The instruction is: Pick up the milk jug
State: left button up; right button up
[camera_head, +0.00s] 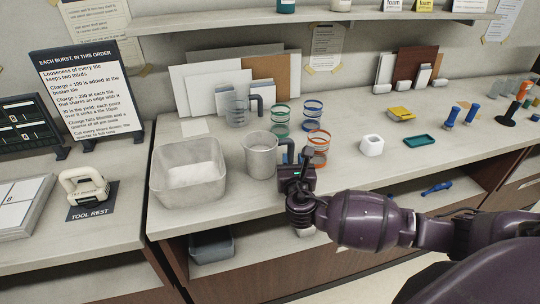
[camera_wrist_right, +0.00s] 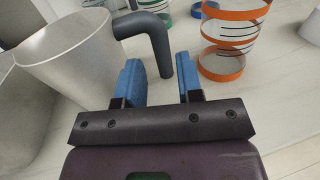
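A grey metal-looking jug (camera_head: 260,160), which I take as the milk jug, stands upright on the counter. It fills the upper left of the right wrist view (camera_wrist_right: 75,60), with its dark grey handle (camera_wrist_right: 158,40) on its right side. My right gripper (camera_head: 296,156) is beside the jug on the handle side. In the wrist view its two blue fingers (camera_wrist_right: 158,68) are apart, with the handle's lower end showing in the gap, apparently just beyond the tips. Contact cannot be told. My left gripper is not in view.
A clear measuring jug (camera_head: 236,112) stands behind. A grey tub (camera_head: 187,176) is left of the metal jug. Banded glasses, including an orange one (camera_head: 318,146), stand close right of the gripper. A white cup (camera_head: 371,145) is further right. A shelf runs under the counter.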

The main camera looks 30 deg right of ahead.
aim_at(291, 151)
jog(key=shift+b+x, duration=0.35)
jog(key=shift+x, duration=2.45)
jog(key=shift+c, duration=0.3)
grip_shut()
